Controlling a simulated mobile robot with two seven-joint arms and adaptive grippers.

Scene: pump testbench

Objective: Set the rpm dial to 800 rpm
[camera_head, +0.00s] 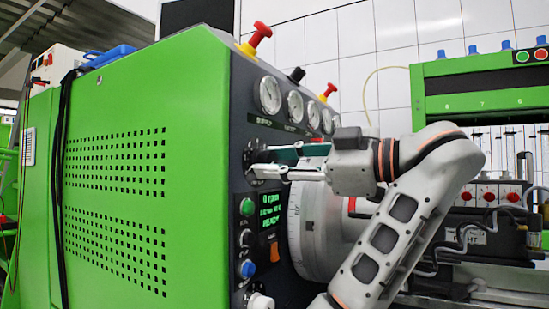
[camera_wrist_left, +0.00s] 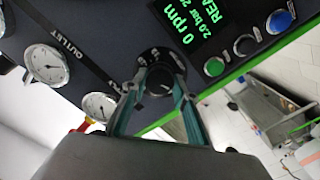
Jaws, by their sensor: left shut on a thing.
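The rpm dial is a round black knob with a marked scale plate on the dark control panel; it shows in the wrist view (camera_wrist_left: 159,80). My left gripper (camera_head: 256,162) reaches the panel from the right, and its two fingers sit on either side of the dial. It is shut on the dial, as the wrist view also shows (camera_wrist_left: 160,88). In the head view the fingers mostly hide the dial. The display (camera_wrist_left: 190,22) reads 0 rpm and 2.0 bar in green; it also shows below the gripper in the head view (camera_head: 270,210). My right gripper is not in view.
Pressure gauges (camera_head: 270,95) line the panel above the gripper. A green button (camera_head: 247,207), a blue button (camera_head: 247,269) and an orange switch (camera_head: 274,251) lie below. A large grey graduated wheel (camera_head: 310,225) stands close to the right. The green housing (camera_head: 150,130) fills the left.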

